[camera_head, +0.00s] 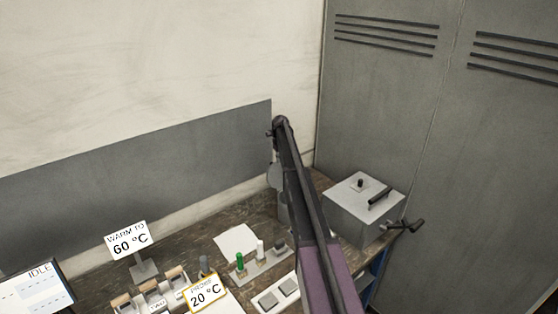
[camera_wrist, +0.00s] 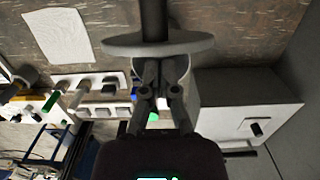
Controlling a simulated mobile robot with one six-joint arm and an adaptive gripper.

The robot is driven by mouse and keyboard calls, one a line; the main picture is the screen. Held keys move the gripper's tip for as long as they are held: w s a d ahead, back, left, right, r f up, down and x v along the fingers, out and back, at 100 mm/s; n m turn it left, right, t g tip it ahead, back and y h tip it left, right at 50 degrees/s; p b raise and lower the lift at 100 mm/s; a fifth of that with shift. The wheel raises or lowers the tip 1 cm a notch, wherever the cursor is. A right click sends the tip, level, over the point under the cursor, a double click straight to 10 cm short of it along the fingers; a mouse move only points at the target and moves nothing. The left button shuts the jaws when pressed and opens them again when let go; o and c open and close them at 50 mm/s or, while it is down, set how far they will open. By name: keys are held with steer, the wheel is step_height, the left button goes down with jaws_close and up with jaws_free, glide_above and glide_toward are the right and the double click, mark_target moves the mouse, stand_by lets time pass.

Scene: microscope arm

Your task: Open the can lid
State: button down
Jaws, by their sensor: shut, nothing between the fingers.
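In the wrist view, a pale grey disc-shaped lid (camera_wrist: 120,46) shows nearly edge-on, with a thick dark post (camera_wrist: 154,20) rising from its middle. The pale can body (camera_wrist: 184,68) shows just below it, mostly behind my fingers. My gripper (camera_wrist: 160,66) is shut and empty, its fingertips close to the lid's near side. I cannot tell whether they touch it, or how far the lid is tilted. In the head view, the grey can (camera_head: 283,207) stands on the bench, largely hidden by my arm, which also hides the gripper.
A grey metal box (camera_head: 354,217) with a lid knob and handle stands right of the can. A tube rack (camera_head: 262,265), a white paper (camera_head: 236,240) and label signs (camera_head: 130,238) are to the left. Tall grey lockers (camera_head: 400,110) bound the right, a wall the back.

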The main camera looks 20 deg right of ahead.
step_height(320, 180, up, 9)
steer(key=w+p, duration=0.2)
steer(key=p, duration=0.7)
steer(key=shift+a, duration=0.3)
steer(key=shift+r, duration=0.1)
stand_by(0.5)
